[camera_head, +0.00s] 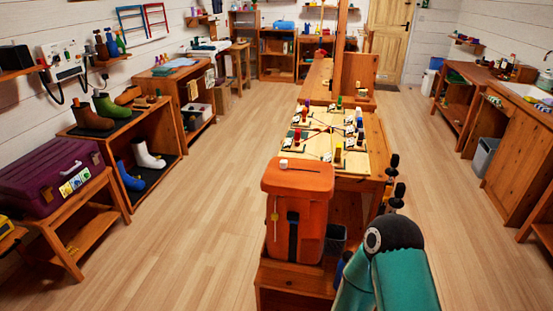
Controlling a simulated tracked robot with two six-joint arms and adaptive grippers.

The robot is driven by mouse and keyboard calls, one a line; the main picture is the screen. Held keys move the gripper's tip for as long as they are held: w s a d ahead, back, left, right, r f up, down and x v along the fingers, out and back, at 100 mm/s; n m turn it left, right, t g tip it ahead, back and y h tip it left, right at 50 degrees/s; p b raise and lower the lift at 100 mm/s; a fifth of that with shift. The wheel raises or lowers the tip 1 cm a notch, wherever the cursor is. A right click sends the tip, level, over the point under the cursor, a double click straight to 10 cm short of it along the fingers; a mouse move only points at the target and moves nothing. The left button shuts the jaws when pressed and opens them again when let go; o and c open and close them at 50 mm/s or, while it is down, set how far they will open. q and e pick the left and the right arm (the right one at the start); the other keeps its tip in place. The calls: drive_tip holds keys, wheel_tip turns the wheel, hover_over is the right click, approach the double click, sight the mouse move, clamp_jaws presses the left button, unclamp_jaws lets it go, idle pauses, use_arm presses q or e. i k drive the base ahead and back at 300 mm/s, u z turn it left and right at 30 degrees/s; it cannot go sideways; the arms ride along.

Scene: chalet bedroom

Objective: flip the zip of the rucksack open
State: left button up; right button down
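An orange rucksack (312,215) stands upright on a low wooden bench (283,282), at the near end of a long wooden table. Its flat lid (300,176) covers the top, with a small white piece on it. A dark vertical strap runs down the front. My teal right arm shows bent at the lower right, beside the bench. Neither of my grippers is in view.
Several black knobbed handles (398,190) stand right of the rucksack, near my arm. A dark mesh bin (335,240) is beside it. The table (352,183) behind holds many small items. Shelves with boots and a purple case (48,180) line the left. Floor on both sides is clear.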

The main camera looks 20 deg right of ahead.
sight(283, 164)
drive_tip(key=u, duration=0.1)
drive_tip(key=i, duration=0.95)
drive_tip(key=z, duration=0.1)
